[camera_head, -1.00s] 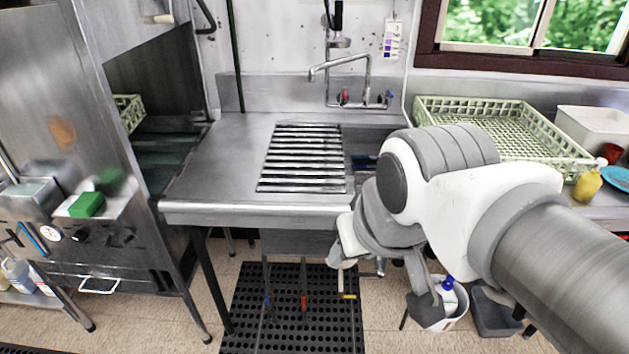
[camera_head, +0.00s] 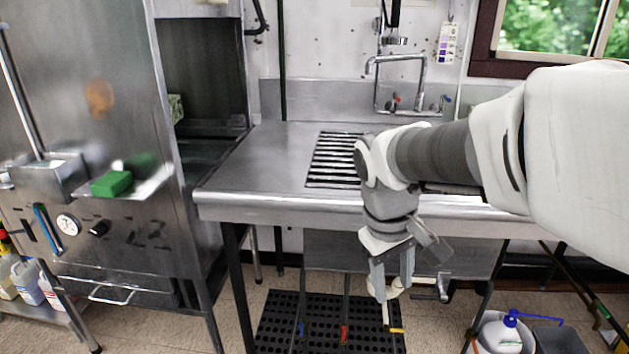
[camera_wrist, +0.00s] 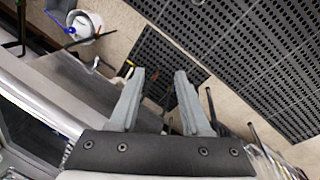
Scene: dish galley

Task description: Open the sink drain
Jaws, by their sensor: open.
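The steel sink (camera_head: 300,215) stands ahead; my arm hides its basin in the head view. Below its front hang thin rods with a blue tip (camera_head: 301,328), a red tip (camera_head: 344,334) and a yellow tip (camera_head: 397,330). A grey metal fitting with a lever-like end (camera_head: 441,287) shows under the sink, right of my gripper. I cannot tell which part works the drain. My gripper (camera_head: 392,287) is open and points down in front of the sink's front, above the yellow tip. In the wrist view the open fingers (camera_wrist: 160,76) have nothing between them.
A black perforated mat (camera_head: 270,322) lies on the floor under the sink. A white bucket (camera_head: 497,332) with a blue-topped bottle stands right. A steel dishwasher (camera_head: 110,220) stands left, with a green sponge (camera_head: 111,184) on its ledge. The faucet (camera_head: 415,75) is behind.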

